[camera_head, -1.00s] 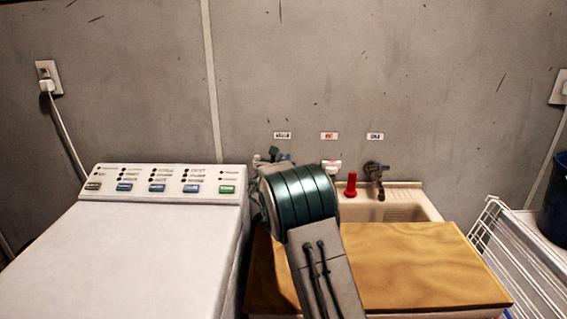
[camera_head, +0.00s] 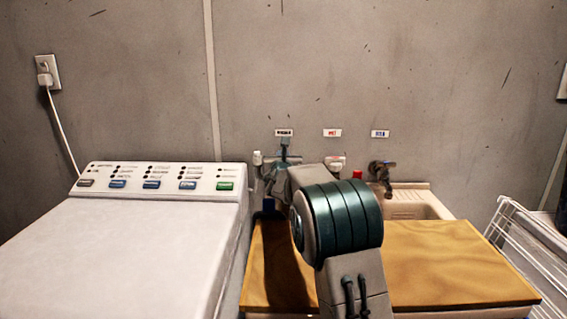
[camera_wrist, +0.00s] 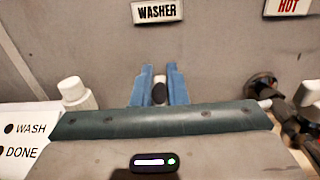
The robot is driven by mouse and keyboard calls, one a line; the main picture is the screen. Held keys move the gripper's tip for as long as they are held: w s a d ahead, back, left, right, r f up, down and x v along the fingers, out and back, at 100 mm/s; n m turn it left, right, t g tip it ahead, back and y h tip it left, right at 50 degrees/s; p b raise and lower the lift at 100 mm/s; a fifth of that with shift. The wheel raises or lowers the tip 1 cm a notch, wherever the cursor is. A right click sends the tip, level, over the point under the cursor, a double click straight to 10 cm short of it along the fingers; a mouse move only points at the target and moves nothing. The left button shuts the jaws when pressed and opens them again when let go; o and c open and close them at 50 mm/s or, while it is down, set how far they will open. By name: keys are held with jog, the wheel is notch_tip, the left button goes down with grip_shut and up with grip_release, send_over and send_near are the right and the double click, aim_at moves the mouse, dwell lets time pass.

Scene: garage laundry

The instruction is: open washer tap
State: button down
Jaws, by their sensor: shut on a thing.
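The WASHER label (camera_head: 284,132) is on the grey wall, and it also shows at the top of the wrist view (camera_wrist: 157,12). My gripper (camera_head: 285,153) is at the wall just below this label. In the wrist view its two blue fingers (camera_wrist: 159,95) are shut on a small dark piece with a pale top, the washer tap's handle (camera_wrist: 159,91). The tap's body is hidden behind my gripper and wrist. My arm covers part of the area below the taps in the head view.
The white washer (camera_head: 120,245) stands left. A wooden board (camera_head: 450,265) lies before the sink (camera_head: 415,205). A dark tap (camera_head: 382,172) is under the blue label (camera_head: 380,134). A white rack (camera_head: 525,240) stands right. A white-capped thing (camera_wrist: 75,92) is close left of my gripper.

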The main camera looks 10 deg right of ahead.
jog(key=shift+r, duration=0.15)
jog(key=c, duration=1.4)
grip_release()
jog(key=shift+c, duration=0.2)
jog(key=shift+s, duration=0.1)
jog(key=s+a+b, duration=0.1)
jog(key=s+a, duration=0.1)
jog(key=s, duration=1.1)
jog(key=shift+s+a, duration=0.25)
jog(key=shift+a, duration=0.05)
